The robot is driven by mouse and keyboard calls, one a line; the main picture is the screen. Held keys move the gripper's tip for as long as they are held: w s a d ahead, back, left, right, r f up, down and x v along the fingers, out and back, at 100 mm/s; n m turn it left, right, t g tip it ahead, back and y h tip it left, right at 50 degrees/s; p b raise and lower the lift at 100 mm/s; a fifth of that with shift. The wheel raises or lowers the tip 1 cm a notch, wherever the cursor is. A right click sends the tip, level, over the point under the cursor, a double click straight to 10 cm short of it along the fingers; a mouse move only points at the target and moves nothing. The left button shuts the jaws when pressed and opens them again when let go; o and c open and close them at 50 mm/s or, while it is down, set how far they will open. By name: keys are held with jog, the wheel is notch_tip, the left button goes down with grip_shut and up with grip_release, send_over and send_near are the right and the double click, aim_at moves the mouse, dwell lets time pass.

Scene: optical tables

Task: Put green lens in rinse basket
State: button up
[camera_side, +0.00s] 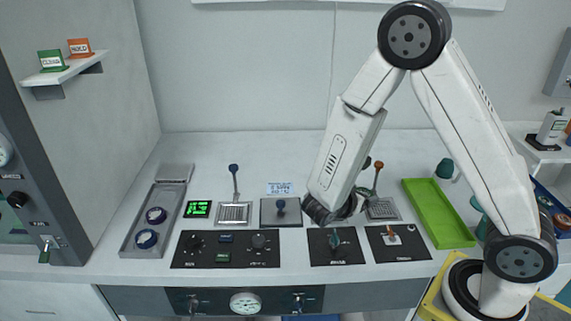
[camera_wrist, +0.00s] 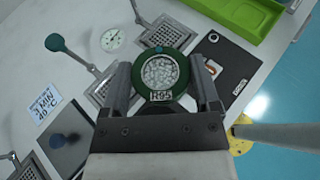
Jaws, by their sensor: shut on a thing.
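The green lens (camera_wrist: 161,72), a round disc with a dark green rim, a pale speckled face and a small label, is held between the two fingers of my gripper (camera_wrist: 162,84) in the wrist view. In the side view my gripper (camera_side: 338,208) is low over the back of the control panels, and I cannot make out the lens there. Mesh baskets with long handles stand on the table: one with a blue knob (camera_side: 233,213), one with an orange knob (camera_side: 382,209). No basket's name is readable.
A bright green tray (camera_side: 438,213) lies to the right. A dark plate with a blue knob (camera_side: 281,212) sits between baskets. Black control panels (camera_side: 225,250) line the front.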

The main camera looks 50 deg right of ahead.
jog(key=w+f, duration=0.2)
jog(key=w, duration=0.1)
jog(key=w+d+f, duration=0.1)
jog(key=w+f, duration=0.1)
jog(key=w, duration=0.1)
jog(key=w+d+f, duration=0.1)
jog(key=w+f, duration=0.2)
jog(key=shift+w+d, duration=0.25)
jog(key=shift+w, duration=0.05)
jog(key=shift+w+d+f, duration=0.1)
jog(key=shift+w+f, duration=0.45)
jog(key=shift+f, duration=0.05)
jog(key=shift+f, duration=0.1)
jog(key=shift+w+f, duration=0.15)
jog(key=shift+w+d+f, duration=0.1)
jog(key=shift+f, duration=1.5)
jog(key=shift+f, duration=0.15)
jog(key=o, duration=1.1)
